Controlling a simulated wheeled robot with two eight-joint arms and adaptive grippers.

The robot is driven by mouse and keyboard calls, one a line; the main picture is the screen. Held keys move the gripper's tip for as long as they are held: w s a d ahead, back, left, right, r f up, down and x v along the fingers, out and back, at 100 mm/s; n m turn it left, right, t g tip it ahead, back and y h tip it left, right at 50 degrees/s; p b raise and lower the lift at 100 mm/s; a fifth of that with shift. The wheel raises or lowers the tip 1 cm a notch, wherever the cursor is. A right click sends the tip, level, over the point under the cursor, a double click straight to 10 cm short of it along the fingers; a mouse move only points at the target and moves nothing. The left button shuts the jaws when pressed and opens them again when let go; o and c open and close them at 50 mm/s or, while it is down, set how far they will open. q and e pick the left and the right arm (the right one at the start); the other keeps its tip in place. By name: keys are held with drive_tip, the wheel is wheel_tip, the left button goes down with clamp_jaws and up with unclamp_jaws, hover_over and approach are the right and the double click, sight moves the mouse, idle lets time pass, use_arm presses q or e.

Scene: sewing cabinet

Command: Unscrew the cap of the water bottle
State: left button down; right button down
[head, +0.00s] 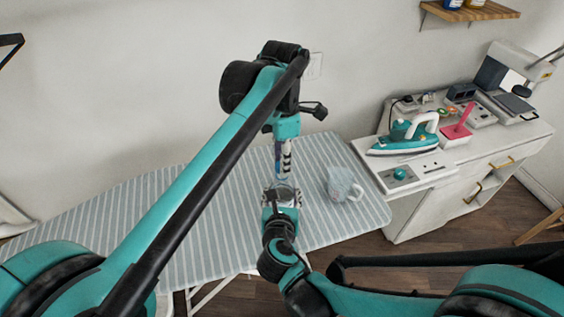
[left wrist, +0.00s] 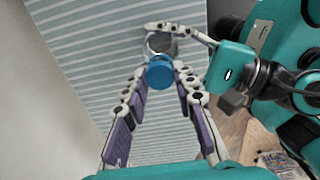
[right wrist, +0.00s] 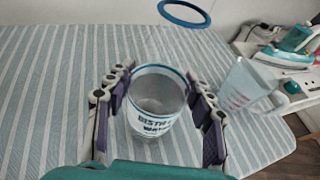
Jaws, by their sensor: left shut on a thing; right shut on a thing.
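The water bottle (right wrist: 157,108) is a clear cylinder with dark lettering, standing between the fingers of my right gripper (right wrist: 158,95), which is shut on its sides. In the head view the bottle is mostly hidden by the grippers. The round blue cap (left wrist: 160,72) is between the fingertips of my left gripper (left wrist: 162,70), which is shut on it and points down from above. The bottle's round top shows just beyond the cap in the left wrist view. In the right wrist view a blue ring (right wrist: 185,14) appears above the bottle, apart from its rim.
A clear jug (head: 343,184) stands right of the bottle on the striped ironing board (head: 225,230). A white cabinet (head: 440,195) to the right holds a teal iron (head: 405,138) and a sewing machine (head: 515,75). The board's left part is clear.

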use_arm(q)
drive_tip(key=shift+r, duration=0.35)
drive_tip(key=shift+r, duration=2.05)
use_arm(e)
drive_tip(key=c, duration=0.5)
unclamp_jaws()
drive_tip(key=shift+c, duration=0.2)
drive_tip(key=shift+s, duration=0.1)
